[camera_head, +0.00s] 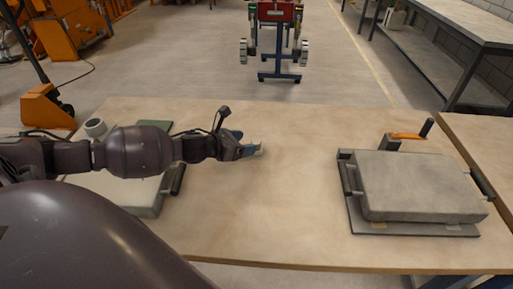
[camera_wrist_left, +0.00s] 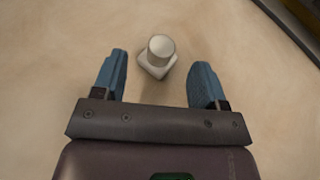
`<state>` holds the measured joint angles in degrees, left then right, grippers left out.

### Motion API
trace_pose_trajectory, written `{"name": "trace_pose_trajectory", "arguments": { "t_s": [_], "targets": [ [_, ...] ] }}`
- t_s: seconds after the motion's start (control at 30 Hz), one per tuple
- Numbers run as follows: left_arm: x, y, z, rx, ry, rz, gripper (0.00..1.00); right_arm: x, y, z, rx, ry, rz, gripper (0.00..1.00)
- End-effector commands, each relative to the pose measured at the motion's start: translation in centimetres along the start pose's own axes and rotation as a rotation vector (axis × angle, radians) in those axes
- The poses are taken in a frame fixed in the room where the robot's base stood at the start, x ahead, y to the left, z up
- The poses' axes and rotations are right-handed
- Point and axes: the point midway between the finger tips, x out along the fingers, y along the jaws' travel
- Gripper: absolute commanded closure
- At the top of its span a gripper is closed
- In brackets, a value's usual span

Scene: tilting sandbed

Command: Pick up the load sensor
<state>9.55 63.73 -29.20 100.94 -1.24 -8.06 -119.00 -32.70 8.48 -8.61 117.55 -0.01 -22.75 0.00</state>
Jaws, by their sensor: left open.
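The load sensor appears as a small pale cylinder on a squarish base (camera_wrist_left: 157,56) in the left wrist view. It stands on the wooden table just ahead of and between the blue fingertips of my left gripper (camera_wrist_left: 160,68), with gaps on both sides. My left gripper (camera_head: 250,146) is open and empty. In the head view it is over the middle of the table, and a small pale bit by its tips may be the sensor; I cannot tell. My right gripper is not in view.
A grey sandbed slab (camera_head: 420,185) on a plate stands at the right of the table. Another slab (camera_head: 145,205) at the left is partly hidden by my arm, with a pale cylindrical thing (camera_head: 95,127) behind it. The table middle (camera_head: 290,200) is clear.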

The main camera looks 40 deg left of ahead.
Motion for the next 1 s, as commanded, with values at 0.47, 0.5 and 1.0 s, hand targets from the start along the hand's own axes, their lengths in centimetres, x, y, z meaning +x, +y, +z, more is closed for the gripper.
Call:
{"name": "trace_pose_trajectory", "arguments": {
  "t_s": [0.47, 0.5, 1.0],
  "targets": [
    [5.0, -0.3, -0.1, -0.001, 0.001, 0.000, 0.34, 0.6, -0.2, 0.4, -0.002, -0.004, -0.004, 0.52],
    [5.1, -0.3, -0.1, -0.002, 0.001, 0.000, 0.34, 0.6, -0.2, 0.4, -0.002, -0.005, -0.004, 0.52],
    [5.1, -0.3, -0.1, -0.001, 0.001, 0.000, 0.74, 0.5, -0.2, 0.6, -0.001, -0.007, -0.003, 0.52]
  ]
}}
